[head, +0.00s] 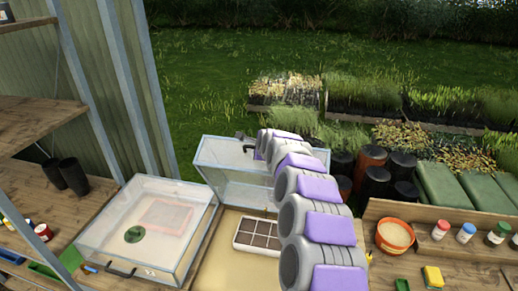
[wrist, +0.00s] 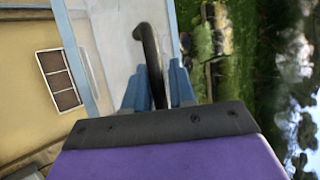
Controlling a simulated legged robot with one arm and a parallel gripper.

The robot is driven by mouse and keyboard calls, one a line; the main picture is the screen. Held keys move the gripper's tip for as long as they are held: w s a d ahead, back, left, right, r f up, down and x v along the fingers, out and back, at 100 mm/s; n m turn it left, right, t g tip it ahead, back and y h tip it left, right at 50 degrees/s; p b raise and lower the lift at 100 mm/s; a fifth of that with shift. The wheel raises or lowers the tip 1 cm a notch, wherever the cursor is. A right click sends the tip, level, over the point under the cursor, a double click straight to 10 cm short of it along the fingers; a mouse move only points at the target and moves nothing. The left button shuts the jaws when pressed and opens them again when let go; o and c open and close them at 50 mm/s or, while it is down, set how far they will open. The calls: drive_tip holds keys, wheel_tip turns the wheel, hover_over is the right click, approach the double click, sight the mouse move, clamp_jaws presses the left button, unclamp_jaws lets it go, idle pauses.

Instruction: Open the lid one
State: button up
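A clear-paned lid with a pale blue frame (head: 232,172) stands raised at the back of the middle box (head: 212,262) in the head view. Its dark curved handle (wrist: 150,50) runs between the blue fingers of my gripper (wrist: 160,88) in the wrist view. The fingers are close on both sides of the handle and look shut on it. In the head view my arm hides the lid's right part and most of the gripper. A brown celled tray (head: 258,236) lies inside the box; it also shows in the wrist view (wrist: 60,78).
A second clear-lidded box (head: 150,225) stands at left, its lid down, with a dark handle (head: 120,271) in front. Two black pots (head: 75,176) stand on a wooden shelf. At right are an orange-rimmed bowl (head: 395,236), small capped bottles (head: 465,233) and a yellow sponge-like block (head: 433,276).

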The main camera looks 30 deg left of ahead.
drive_tip(key=shift+o, duration=0.8)
drive_tip(key=shift+s+f, duration=0.15)
drive_tip(key=shift+s+d, duration=0.1)
drive_tip(key=shift+s, duration=0.05)
drive_tip(key=shift+s+d+r, duration=0.1)
drive_tip(key=shift+s+r, duration=0.15)
drive_tip(key=shift+r, duration=0.15)
drive_tip(key=b+v, duration=0.2)
drive_tip(key=v, duration=1.4)
drive_tip(key=shift+d, duration=0.25)
drive_tip(key=shift+a+r, duration=0.1)
drive_tip(key=shift+a, duration=0.05)
